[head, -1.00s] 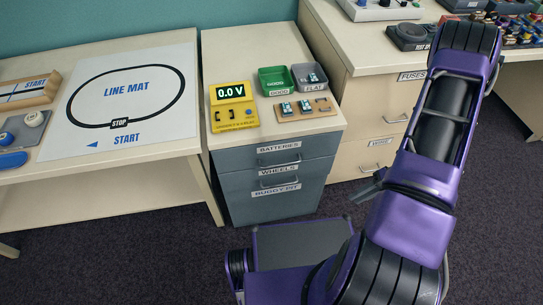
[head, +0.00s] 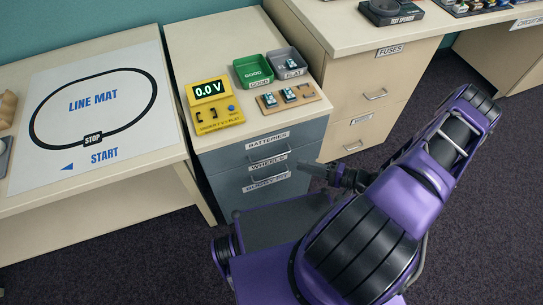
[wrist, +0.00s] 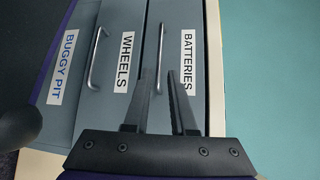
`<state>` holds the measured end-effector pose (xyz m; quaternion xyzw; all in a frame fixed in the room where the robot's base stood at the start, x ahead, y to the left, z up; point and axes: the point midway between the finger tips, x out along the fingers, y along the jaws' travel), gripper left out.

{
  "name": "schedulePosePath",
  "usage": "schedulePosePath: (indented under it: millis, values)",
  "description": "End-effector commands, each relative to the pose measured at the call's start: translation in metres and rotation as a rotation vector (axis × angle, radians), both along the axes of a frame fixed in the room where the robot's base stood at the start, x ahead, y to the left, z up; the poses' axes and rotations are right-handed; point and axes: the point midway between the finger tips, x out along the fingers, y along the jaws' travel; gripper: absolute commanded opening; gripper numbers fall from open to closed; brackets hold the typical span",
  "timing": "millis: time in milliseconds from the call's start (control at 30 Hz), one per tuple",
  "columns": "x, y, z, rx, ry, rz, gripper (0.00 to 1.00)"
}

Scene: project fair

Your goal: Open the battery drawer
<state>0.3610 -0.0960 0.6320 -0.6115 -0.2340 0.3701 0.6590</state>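The battery drawer (head: 230,160) is the top drawer of a grey-fronted cabinet, labelled BATTERIES, and looks shut. Its bar handle (head: 270,156) lies below the label. In the wrist view the cabinet appears turned sideways, and the battery drawer handle (wrist: 161,45) runs up the picture between the BATTERIES and WHEELS labels. My gripper (wrist: 157,75) is open and empty, its fingers on either side of the handle's lower end in that picture. In the head view my gripper (head: 308,169) is in front of the cabinet's right side, apart from the handle; the exact gap is unclear.
The wheels drawer (wrist: 112,90) with its own handle (wrist: 96,58) lies directly below. On the cabinet top stand a yellow tester (head: 213,106) reading 0.0 V, a green tray (head: 253,72), a grey tray (head: 288,62) and a board with batteries (head: 290,97). A beige FUSES cabinet (head: 350,90) stands at right.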

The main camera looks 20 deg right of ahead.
Motion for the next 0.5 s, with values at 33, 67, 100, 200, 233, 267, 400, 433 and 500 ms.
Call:
schedulePosePath:
  millis: [33,67,100,200,233,267,400,433,500]
  values:
    - [0.007,0.011,-0.001,0.003,-0.001,0.005,0.24]
    - [0.011,0.016,-0.003,0.002,-0.001,0.004,0.24]
    - [0.016,0.023,-0.004,0.002,0.000,0.005,0.24]
    - [0.030,0.040,-0.007,0.001,0.000,0.005,0.24]
    - [0.034,0.045,-0.008,0.001,0.000,0.005,0.24]
    - [0.038,0.050,-0.009,0.001,0.000,0.005,0.24]
    - [0.054,0.069,-0.013,0.000,0.001,0.003,0.24]
    - [0.057,0.073,-0.014,-0.001,0.000,0.004,0.24]
    - [0.062,0.080,-0.015,-0.001,0.000,0.003,0.24]
